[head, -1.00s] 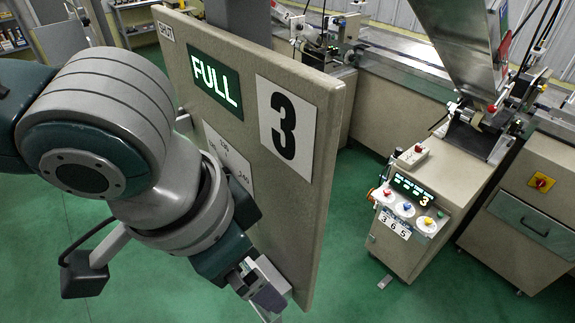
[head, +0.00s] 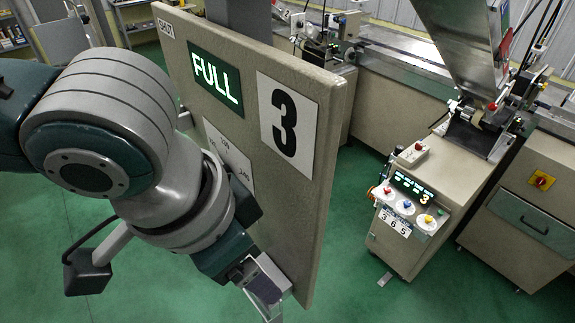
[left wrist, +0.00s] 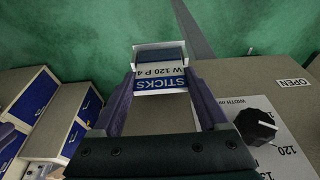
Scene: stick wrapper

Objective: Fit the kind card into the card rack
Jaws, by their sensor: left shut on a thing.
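My left gripper (left wrist: 161,78) is shut on the kind card (left wrist: 160,112), a white card with a blue band reading STICKS and a line starting W 120 P 4. The card lies between the two purple fingers. A pale metal frame (left wrist: 158,47), which looks like the card rack, is at the fingertips, at the card's far end. I cannot tell how far the card sits in it. In the head view the left gripper (head: 258,286) is at the lower edge of the big board (head: 318,190), and the card is not readable there. My right gripper is not in view.
The board carries a FULL sign (head: 215,77) and a number 3 plate (head: 288,122). A black knob (left wrist: 257,126) on a dial plate and an OPEN label (left wrist: 294,83) lie right in the wrist view. Blue-fronted boxes (left wrist: 33,92) are at left. A control cabinet (head: 397,248) stands right.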

